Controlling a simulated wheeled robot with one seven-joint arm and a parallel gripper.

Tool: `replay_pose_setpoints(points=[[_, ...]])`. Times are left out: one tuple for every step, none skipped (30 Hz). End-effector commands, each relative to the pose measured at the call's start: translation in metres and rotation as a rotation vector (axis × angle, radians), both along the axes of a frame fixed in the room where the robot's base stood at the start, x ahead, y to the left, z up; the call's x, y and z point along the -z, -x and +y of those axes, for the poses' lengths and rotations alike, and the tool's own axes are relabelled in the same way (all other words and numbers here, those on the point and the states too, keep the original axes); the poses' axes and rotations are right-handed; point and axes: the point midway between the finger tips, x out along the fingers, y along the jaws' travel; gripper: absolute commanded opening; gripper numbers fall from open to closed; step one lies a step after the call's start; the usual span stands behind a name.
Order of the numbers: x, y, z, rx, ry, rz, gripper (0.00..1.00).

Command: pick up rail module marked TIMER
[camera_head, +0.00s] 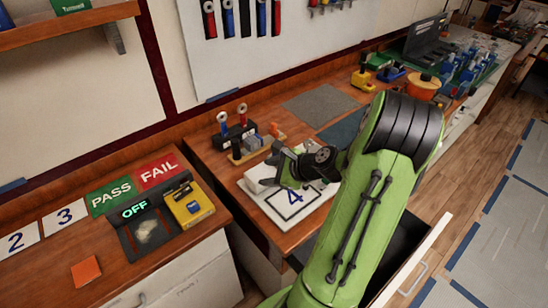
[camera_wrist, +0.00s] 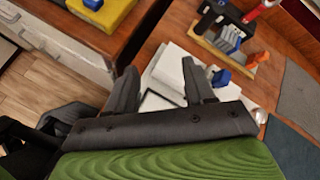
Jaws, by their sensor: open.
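No TIMER marking is legible in either view, so I cannot tell which piece is that rail module. Small grey and blue pieces (camera_head: 254,140) sit in a wooden tray (camera_head: 238,157) behind my gripper; they also show at the upper right of the wrist view (camera_wrist: 230,38). A small blue piece (camera_wrist: 220,77) shows just right of my right finger. My gripper (camera_wrist: 158,68) is open with nothing seen between its fingers.
A black rack with red and blue screwdrivers (camera_head: 233,133) stands behind the tray. A grey mat (camera_head: 320,104) lies farther right. On the left bench are PASS (camera_head: 111,196) and FAIL (camera_head: 158,170) cards and a yellow box (camera_head: 189,206). An open drawer (camera_head: 415,260) juts out below.

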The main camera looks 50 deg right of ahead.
Motion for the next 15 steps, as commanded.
replay_pose_setpoints(points=[[0.0, 0.011, -0.029, 0.155, -0.127, -0.056, 0.53], [0.0, 0.016, -0.042, 0.234, -0.195, -0.091, 0.53], [0.001, 0.023, -0.059, 0.327, -0.274, -0.135, 0.53], [0.001, 0.029, -0.069, 0.385, -0.323, -0.166, 0.53], [0.001, 0.033, -0.078, 0.434, -0.365, -0.192, 0.53], [0.001, 0.038, -0.086, 0.481, -0.407, -0.219, 0.53], [0.001, 0.041, -0.091, 0.507, -0.43, -0.233, 0.53], [0.001, 0.042, -0.094, 0.523, -0.444, -0.244, 0.53], [0.003, 0.041, -0.096, 0.534, -0.457, -0.251, 0.53], [0.005, 0.038, -0.097, 0.536, -0.46, -0.252, 0.53], [0.007, 0.033, -0.097, 0.535, -0.459, -0.252, 0.53], [0.011, 0.025, -0.097, 0.531, -0.458, -0.25, 0.53], [0.014, 0.017, -0.097, 0.53, -0.458, -0.251, 0.53], [0.017, 0.01, -0.098, 0.53, -0.458, -0.25, 0.53], [0.021, 0.001, -0.099, 0.529, -0.456, -0.25, 0.53]])
